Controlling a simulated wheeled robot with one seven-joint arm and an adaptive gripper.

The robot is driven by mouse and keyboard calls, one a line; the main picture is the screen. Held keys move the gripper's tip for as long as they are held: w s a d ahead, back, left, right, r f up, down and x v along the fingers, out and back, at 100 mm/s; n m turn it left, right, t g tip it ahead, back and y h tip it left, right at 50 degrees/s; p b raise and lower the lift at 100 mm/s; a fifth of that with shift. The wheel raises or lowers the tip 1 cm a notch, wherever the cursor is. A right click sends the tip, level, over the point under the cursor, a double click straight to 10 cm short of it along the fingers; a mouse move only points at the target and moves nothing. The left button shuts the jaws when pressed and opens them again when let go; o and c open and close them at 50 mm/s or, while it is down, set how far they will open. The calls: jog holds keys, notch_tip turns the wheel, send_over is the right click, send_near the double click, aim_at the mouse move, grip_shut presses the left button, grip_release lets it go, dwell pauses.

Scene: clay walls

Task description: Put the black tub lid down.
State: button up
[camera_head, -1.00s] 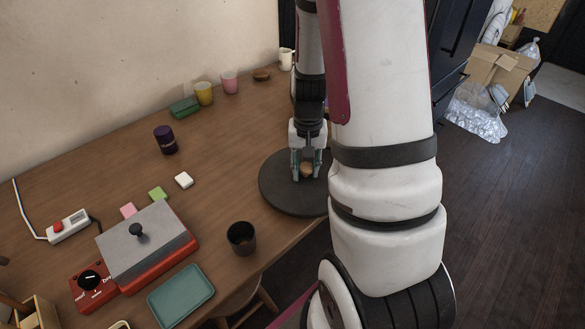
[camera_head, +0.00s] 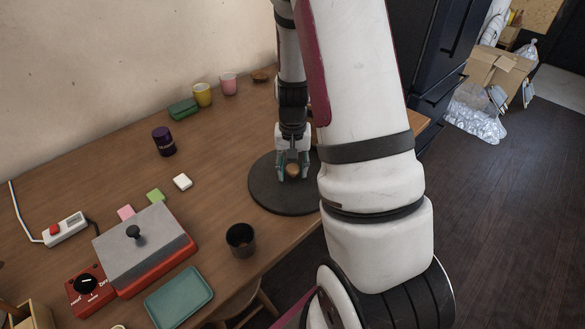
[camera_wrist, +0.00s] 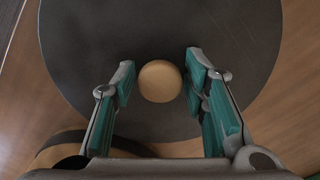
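The black tub lid (camera_head: 270,195) is a wide, dark round disc with a light wooden knob (camera_wrist: 160,81) at its middle. It seems to lie flat on the wooden table near the front right edge; part of its right side is hidden by my arm. It fills much of the wrist view (camera_wrist: 230,30). My gripper (camera_head: 292,173) points down over the lid's middle. In the wrist view its teal-padded fingers (camera_wrist: 161,72) stand on either side of the knob, with a narrow gap on each side. They are open and hold nothing.
A dark cup (camera_head: 240,240) stands left of the lid near the front edge. Table between tin and lid is clear.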

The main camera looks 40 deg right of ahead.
aim_at(293, 168)
dwell(0.3)
notch_tip(293, 168, up, 12)
jog(key=p, duration=0.2)
jog(key=s+a+r+n+t, duration=0.1)
jog(key=s+a+r+n, duration=0.1)
jog(key=s+a+r, duration=0.3)
jog(key=s+a+r+n, duration=0.2)
jog(key=a+r, duration=0.5)
jog(key=s+a+r+n, duration=0.2)
jog(key=s+a, duration=0.2)
jog(key=s, duration=0.3)
jog(key=s+a+r+n+t, duration=0.1)
jog(key=s+a, duration=0.3)
jog(key=s, duration=0.4)
jog(key=shift+s+r+n, duration=0.25)
jog(key=shift+r+n, duration=0.15)
jog(key=shift+n, duration=0.4)
jog(key=shift+r, duration=0.1)
